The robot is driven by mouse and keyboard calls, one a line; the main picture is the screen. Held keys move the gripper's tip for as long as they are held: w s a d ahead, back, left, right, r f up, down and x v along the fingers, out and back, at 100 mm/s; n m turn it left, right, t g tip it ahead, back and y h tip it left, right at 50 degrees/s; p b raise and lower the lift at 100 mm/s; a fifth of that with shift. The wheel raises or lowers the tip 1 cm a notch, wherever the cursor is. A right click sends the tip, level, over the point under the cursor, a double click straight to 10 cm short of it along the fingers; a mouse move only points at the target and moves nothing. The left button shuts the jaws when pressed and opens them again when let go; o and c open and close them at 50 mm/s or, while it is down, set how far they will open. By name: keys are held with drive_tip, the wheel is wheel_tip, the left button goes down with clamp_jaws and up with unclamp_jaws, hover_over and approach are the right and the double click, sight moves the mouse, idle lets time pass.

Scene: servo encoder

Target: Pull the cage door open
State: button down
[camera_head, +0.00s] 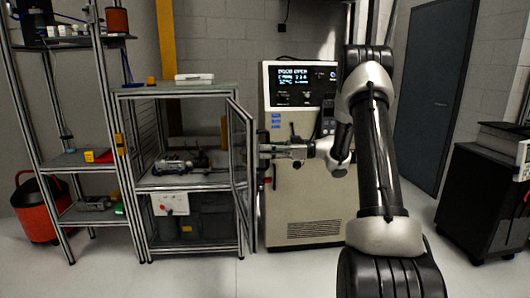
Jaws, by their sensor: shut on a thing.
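The cage (180,92) is a metal-framed cabinet left of the middle in the head view. Its door (240,185), a framed panel on the cage's right side, stands swung out from the front, leaving the front open. My gripper (266,150) reaches in from the right and is shut at the door's outer side, at about mid height. The part it grips looks like the door handle, mostly hidden by the fingers. Inside the cage a grey device (182,164) lies on the middle shelf.
An open rack (70,160) and a red bin (35,210) are at left. A black cabinet (480,205) is at right. Floor in front is clear.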

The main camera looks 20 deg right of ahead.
drive_tip(key=shift+s, duration=0.1)
drive_tip(key=c, duration=1.5)
unclamp_jaws()
drive_tip(key=shift+o, duration=0.2)
drive_tip(key=v, duration=1.2)
